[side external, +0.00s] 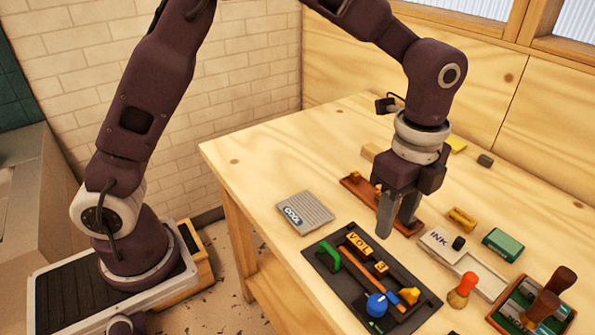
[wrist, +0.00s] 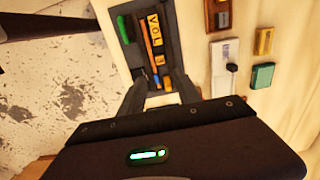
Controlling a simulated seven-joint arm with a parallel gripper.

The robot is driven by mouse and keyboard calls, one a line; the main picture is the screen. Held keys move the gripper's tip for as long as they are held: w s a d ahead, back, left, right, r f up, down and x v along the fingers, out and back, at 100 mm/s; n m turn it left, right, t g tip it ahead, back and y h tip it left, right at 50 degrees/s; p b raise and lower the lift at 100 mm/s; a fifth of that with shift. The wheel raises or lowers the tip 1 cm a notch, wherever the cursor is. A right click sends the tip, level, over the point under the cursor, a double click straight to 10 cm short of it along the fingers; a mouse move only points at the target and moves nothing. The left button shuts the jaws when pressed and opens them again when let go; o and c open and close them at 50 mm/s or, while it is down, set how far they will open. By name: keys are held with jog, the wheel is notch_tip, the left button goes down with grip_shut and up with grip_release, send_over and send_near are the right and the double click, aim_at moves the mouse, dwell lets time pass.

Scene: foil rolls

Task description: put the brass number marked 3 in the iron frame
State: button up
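The dark iron frame (side external: 322,265) lies flat on the table; it also shows in the wrist view (wrist: 130,48). Brass letters VOL (side external: 358,244) sit in its upper channel. A small brass block (side external: 381,268) sits just after VOL in the same channel; in the wrist view its mark (wrist: 159,57) looks like a 3, but is too small to be sure. My gripper (side external: 398,222) is open and empty, pointing down above the table, behind the frame and in front of the reddish wooden rack (side external: 420,222). In the wrist view its fingers (wrist: 160,97) are apart.
An INK tray (side external: 440,242), red-topped stamp (side external: 463,289), green box (side external: 503,244) and stamp rack (side external: 497,318) stand right.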

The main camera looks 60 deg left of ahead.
jog(key=s+a+r+n+t, duration=0.2)
jog(key=s+a+r+n, duration=0.4)
jog(key=r, duration=0.3)
jog(key=s+a+n+t, duration=0.1)
jog(key=s+a+n, duration=0.4)
jog(key=s, duration=0.3)
jog(key=s+a+r+n+t, duration=0.1)
jog(key=s+a+n+t, duration=0.1)
jog(key=s+a+n, duration=0.3)
jog(key=s+n, duration=0.2)
jog(key=shift+s+r+t, duration=0.3)
jog(key=shift+s, duration=0.05)
